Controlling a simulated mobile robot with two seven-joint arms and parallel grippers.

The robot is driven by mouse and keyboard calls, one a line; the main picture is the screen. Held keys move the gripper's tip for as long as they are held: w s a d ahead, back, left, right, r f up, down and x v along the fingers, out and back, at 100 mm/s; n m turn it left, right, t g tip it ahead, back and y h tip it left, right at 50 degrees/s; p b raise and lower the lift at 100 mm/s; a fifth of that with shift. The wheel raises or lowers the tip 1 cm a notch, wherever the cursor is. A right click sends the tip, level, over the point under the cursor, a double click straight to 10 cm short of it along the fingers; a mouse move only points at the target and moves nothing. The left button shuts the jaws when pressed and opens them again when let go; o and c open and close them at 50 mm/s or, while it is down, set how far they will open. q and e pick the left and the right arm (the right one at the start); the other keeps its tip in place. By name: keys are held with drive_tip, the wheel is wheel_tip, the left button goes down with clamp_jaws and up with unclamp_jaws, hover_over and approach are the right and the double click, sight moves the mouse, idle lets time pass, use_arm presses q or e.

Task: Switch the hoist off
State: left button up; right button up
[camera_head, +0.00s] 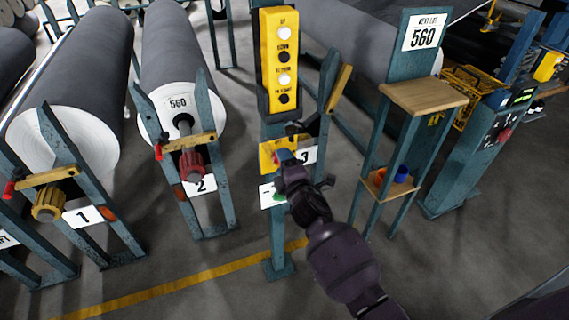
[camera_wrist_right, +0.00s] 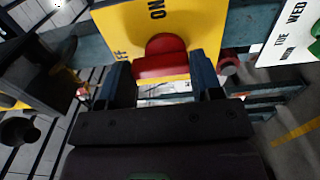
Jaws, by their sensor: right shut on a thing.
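The yellow switch plate (camera_head: 267,158) is on the teal post below the hoist's yellow button box (camera_head: 272,60). In the right wrist view the plate (camera_wrist_right: 115,22) carries the word ON and part of OFF, with a red rotary switch (camera_wrist_right: 165,58) on it. My right gripper (camera_head: 287,160) is at the plate, and in the wrist view its two blue-grey fingers (camera_wrist_right: 163,80) stand on either side of the red switch, shut on it. In the head view the gripper hides most of the switch. Which mark the switch points to cannot be told. My left gripper is not in view.
Large grey rolls (camera_head: 184,75) stand in teal frames at the left. A stand with a wooden shelf (camera_head: 425,96), cups and a 560 sign is at the right, beside a control post (camera_head: 480,150). A weekday card (camera_wrist_right: 290,35) is close beside the plate. Open floor lies in front.

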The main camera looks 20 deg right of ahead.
idle(0.4)
drive_tip(key=o, duration=0.9)
drive_tip(key=s+p, duration=0.1)
drive_tip(key=s, duration=0.9)
drive_tip(key=shift+s+d, duration=0.15)
drive_tip(key=shift+s, duration=0.25)
